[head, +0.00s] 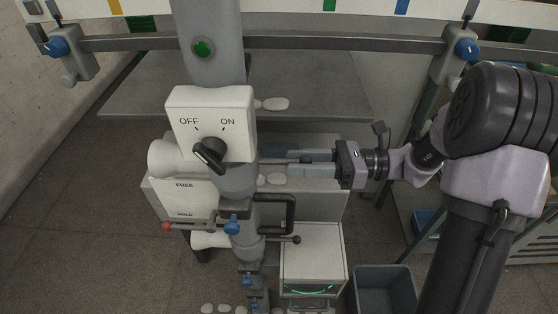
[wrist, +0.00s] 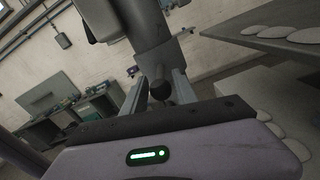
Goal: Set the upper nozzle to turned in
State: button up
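No label marks the upper nozzle, and I cannot tell for sure which part it is. A thin rod with a dark ball end (head: 305,160) sticks out to the right from the grey column, below the switch box. My gripper (head: 312,164) reaches in from the right, its two grey-blue fingers apart around this rod's end. In the wrist view the dark ball (wrist: 160,90) sits between the fingers, with a gap on either side, so my gripper (wrist: 159,92) looks open. A second rod with a dark ball end (head: 297,240) sticks out to the right lower down.
The switch box (head: 237,98) has a black knob between OFF and ON. Below are a FREE/HOLD panel (head: 180,202), a black bracket (head: 291,214) and blue knobs (head: 232,226). A rail (head: 330,43) crosses above. A grey bin (head: 384,291) stands at lower right.

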aim_at(279, 162)
jog(key=shift+w+a, duration=0.15)
jog(key=shift+a, duration=2.05)
grip_shut()
